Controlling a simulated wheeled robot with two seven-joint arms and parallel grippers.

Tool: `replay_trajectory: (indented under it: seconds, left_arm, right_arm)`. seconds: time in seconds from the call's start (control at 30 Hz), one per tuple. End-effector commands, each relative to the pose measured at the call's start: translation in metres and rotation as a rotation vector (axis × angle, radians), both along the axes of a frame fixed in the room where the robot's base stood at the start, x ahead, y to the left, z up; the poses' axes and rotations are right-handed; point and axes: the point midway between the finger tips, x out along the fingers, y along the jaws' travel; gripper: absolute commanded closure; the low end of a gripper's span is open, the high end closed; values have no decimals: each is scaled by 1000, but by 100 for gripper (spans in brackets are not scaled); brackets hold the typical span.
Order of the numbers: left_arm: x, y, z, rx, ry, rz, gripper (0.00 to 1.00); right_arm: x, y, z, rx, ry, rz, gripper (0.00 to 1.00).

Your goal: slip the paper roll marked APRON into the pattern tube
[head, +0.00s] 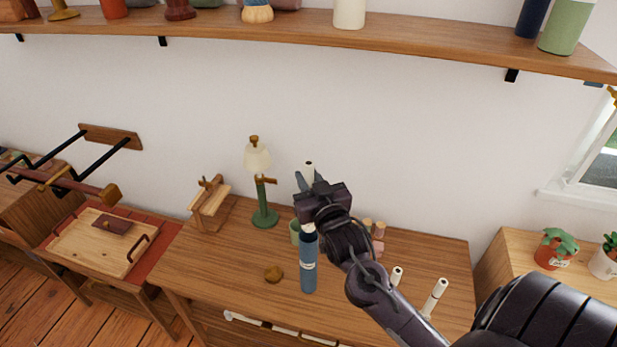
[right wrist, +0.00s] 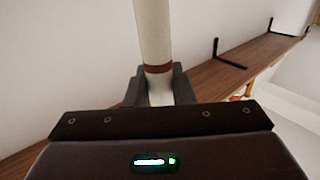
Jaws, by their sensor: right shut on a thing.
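A pale paper roll (head: 309,172) stands upright in my right gripper (head: 314,186). In the right wrist view the roll (right wrist: 153,35) has a brown-red band and sits between both fingers (right wrist: 157,88), which are shut on it. I cannot read any mark on it. A blue tube (head: 308,268) with a white label stands upright on the desk, directly below the gripper in the picture. My left gripper is out of view.
The wooden desk (head: 225,278) also holds a green lamp (head: 265,214), a green cup (head: 295,232), a brown lump (head: 273,273), a wooden stand (head: 210,207) and two more pale rolls (head: 435,296) at the right. A long shelf (head: 215,29) runs above.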

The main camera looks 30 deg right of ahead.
Motion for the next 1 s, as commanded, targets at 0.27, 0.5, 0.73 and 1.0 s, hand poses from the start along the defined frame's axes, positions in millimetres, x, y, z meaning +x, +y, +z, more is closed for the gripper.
replay_trajectory:
  seconds: [0.27,0.5,0.73,1.0]
  left_arm:
    - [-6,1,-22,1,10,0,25]
    - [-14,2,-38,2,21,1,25]
    - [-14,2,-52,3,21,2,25]
    - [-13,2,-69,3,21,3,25]
  right_arm:
    - [0,0,-31,0,2,0,100]
    - [0,0,-55,0,2,0,100]
    - [0,0,-78,0,2,0,100]
    - [0,0,-105,0,2,0,100]
